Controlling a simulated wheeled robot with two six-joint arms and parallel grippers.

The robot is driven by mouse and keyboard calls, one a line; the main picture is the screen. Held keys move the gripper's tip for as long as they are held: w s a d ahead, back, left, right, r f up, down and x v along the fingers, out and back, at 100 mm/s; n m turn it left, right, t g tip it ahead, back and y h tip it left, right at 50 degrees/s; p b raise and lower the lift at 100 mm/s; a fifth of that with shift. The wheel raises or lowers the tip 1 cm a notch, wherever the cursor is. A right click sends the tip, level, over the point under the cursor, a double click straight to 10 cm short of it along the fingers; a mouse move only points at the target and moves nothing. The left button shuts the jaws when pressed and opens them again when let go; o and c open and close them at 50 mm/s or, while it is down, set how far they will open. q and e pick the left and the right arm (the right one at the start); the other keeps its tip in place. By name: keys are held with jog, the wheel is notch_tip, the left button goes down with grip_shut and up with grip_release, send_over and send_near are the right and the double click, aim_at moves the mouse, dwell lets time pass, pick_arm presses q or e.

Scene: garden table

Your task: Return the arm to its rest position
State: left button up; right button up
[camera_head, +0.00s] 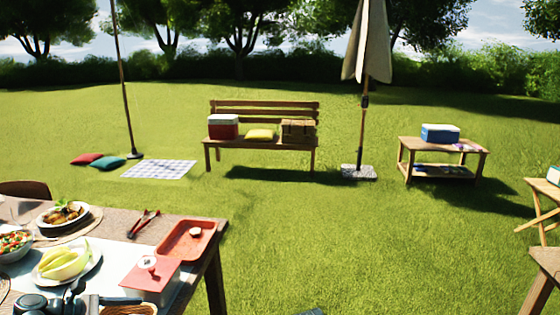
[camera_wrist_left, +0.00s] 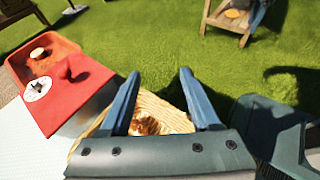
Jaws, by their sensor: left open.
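My left gripper (camera_wrist_left: 159,76) is open in the left wrist view, its two blue-grey fingers apart with nothing between the tips. It points over a wicker basket (camera_wrist_left: 172,115), whose contents are partly hidden by the gripper. In the head view my left gripper (camera_head: 122,300) is low at the bottom left, over the near part of the table (camera_head: 222,225). The basket (camera_head: 130,309) is cut off by the lower edge there. My right gripper is not in view.
A red-topped box (camera_head: 160,278) stands close beside the gripper. Behind it are an orange tray (camera_head: 180,253) with a small round item, and tongs (camera_head: 143,222). A plate of yellow food (camera_head: 62,262) and bowls are at left.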

pick_arm(q)
jog(key=d+f+m+g+y, duration=0.2)
jog(key=d+f+m+g, duration=0.3)
jog(key=d, duration=0.6)
jog(key=d+f+m+g+y, duration=0.2)
jog(key=d+f+m, duration=0.2)
jog(key=d+m, duration=0.5)
jog(key=s+d+f+m+y, duration=0.2)
jog(key=s+d+m+y, duration=0.2)
jog(key=d+m, duration=0.3)
jog(key=s+d+f+m+y, duration=0.2)
jog(key=s+d+m+y, duration=0.25)
jog(key=d+m, duration=0.35)
notch_tip(320, 180, up, 12)
jog(key=p, duration=1.2)
jog(key=shift+a+n+g, duration=0.25)
jog(key=shift+n+g, duration=0.05)
